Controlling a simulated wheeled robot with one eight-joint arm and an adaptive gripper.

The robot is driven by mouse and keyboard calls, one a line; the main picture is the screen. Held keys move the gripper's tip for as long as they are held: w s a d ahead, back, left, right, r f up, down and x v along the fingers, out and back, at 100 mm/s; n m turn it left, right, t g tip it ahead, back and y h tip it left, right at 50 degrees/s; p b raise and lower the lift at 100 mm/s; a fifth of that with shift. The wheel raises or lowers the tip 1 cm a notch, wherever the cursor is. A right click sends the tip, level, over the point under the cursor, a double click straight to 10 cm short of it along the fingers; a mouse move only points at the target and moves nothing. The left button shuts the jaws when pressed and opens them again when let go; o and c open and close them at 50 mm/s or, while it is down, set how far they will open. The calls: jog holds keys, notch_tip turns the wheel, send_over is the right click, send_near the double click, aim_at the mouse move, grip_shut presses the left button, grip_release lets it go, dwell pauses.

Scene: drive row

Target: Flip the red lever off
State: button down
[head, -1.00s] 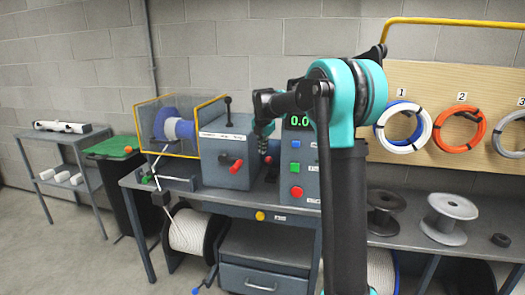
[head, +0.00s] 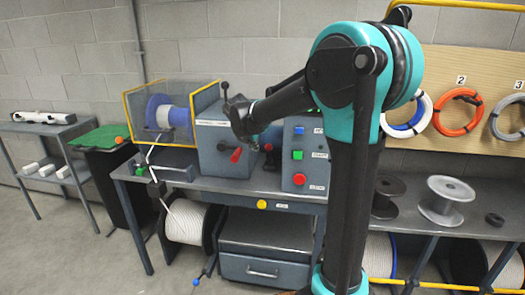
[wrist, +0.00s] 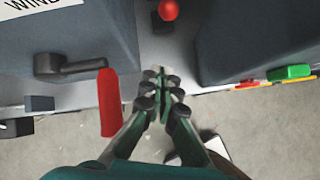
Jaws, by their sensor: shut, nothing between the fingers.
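The red lever (head: 236,155) sticks out from the front of the grey winder box (head: 211,150), below its label. In the wrist view its red grip (wrist: 108,103) hangs from a dark crank arm (wrist: 75,68) on the box. My gripper (wrist: 162,76) is shut and empty, just right of the red grip with a small gap between them. In the head view my arm's dark links hide most of the gripper. A separate red-knobbed stick (wrist: 168,10) stands on the bench beyond my fingertips.
A black-knobbed stick (head: 224,88) stands on the winder box. The control box (head: 303,158) with blue, green and red buttons stands to the right, partly behind my arm. A guarded spool (head: 160,112) stands left. Metal reels (head: 440,205) sit on the bench at right.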

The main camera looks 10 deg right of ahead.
aim_at(266, 146)
jog(key=w+d+f, duration=0.5)
jog(key=w+f, duration=0.1)
jog(key=w, duration=0.2)
jog(key=shift+w+f, duration=0.15)
jog(key=shift+w, duration=0.05)
jog(key=shift+w, duration=0.1)
dwell(0.4)
jog(key=shift+w+d+r+g+y, duration=0.2)
jog(key=shift+w+d+r+g, duration=0.05)
jog(key=shift+w+r+g, duration=0.3)
jog(key=shift+w+d+r+g+y, duration=0.2)
jog(key=shift+w+r+g, duration=0.25)
jog(key=shift+w, duration=0.15)
jog(key=w+d+r+g+y, duration=0.1)
jog(key=w+r+g, duration=0.1)
jog(key=w, duration=0.3)
jog(key=shift+w+d+r+g, duration=0.2)
jog(key=shift+d+g, duration=0.15)
jog(key=shift+g, duration=0.25)
jog(key=shift+w+d, duration=0.1)
